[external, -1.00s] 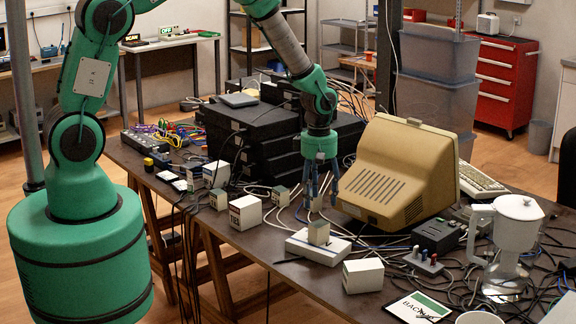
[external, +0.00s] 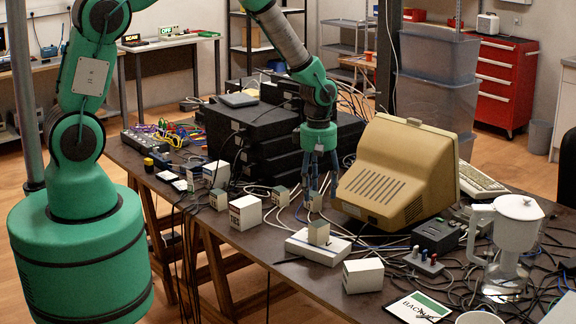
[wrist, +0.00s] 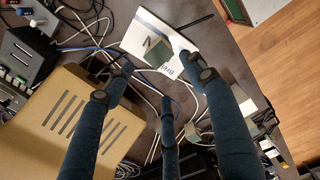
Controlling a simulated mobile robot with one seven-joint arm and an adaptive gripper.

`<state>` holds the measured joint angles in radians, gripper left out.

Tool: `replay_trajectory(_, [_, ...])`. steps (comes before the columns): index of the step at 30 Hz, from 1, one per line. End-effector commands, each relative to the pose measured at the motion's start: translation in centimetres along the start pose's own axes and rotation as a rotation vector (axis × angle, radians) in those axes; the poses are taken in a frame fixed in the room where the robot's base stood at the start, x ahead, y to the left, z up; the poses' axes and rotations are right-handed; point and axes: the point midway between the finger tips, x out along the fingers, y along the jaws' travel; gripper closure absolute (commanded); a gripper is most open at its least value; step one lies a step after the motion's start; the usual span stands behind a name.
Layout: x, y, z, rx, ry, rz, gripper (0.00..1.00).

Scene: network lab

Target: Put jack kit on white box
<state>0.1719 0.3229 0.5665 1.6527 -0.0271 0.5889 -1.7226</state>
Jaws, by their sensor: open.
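The white box (external: 303,247) is flat and lies on the table near its front edge. A small box with a grey-green top and beige side (external: 318,234) stands upright on it; I cannot read a label to confirm it is the jack kit. In the wrist view, the white box (wrist: 140,32) has dark print, and the grey-green top (wrist: 157,50) shows on it. My gripper (external: 318,188) is open and empty, fingers pointing down, above and apart from the small box. The wrist view shows its spread fingers (wrist: 158,80).
A beige monitor (external: 398,175) stands close on the right. Black stacked units (external: 260,135) are behind. Cables cover much of the table.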

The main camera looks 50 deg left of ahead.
Motion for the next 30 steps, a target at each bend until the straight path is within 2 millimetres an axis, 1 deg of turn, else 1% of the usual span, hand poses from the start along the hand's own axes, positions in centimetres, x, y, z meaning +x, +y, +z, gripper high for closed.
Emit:
replay_trajectory(5, [-3.5,-0.1,-0.5,0.064,-0.003,0.025,0.44])
replay_trajectory(8, [-6.6,-0.5,-1.0,0.129,-0.003,0.045,0.44])
replay_trajectory(9, [-8.0,-0.7,-1.2,0.159,-0.003,0.057,0.44])
replay_trajectory(11, [-10.2,-1.2,-1.7,0.209,-0.002,0.072,0.44])
replay_trajectory(12, [-11.8,-1.6,-2.0,0.244,0.000,0.083,0.44])
replay_trajectory(14, [-14.1,-2.3,-2.4,0.299,0.003,0.099,0.44])
replay_trajectory(15, [-15.7,-2.8,-2.7,0.336,0.006,0.112,0.44])
replay_trajectory(17, [-17.8,-3.6,-3.2,0.391,0.011,0.128,0.44])
replay_trajectory(18, [-19.3,-4.3,-3.5,0.427,0.016,0.139,0.44])
replay_trajectory(20, [-21.3,-5.3,-4.0,0.482,0.023,0.155,0.44])
replay_trajectory(21, [-22.7,-5.9,-4.3,0.517,0.028,0.167,0.44])
replay_trajectory(23, [-24.6,-7.1,-4.8,0.572,0.037,0.182,0.44])
replay_trajectory(24, [-25.8,-7.9,-5.0,0.608,0.044,0.192,0.44])
replay_trajectory(26, [-27.5,-9.1,-5.5,0.663,0.055,0.208,0.44])
replay_trajectory(27, [-28.7,-10.0,-5.8,0.699,0.063,0.219,0.44])
replay_trajectory(30, [-31.3,-12.2,-6.5,0.788,0.085,0.243,0.44])
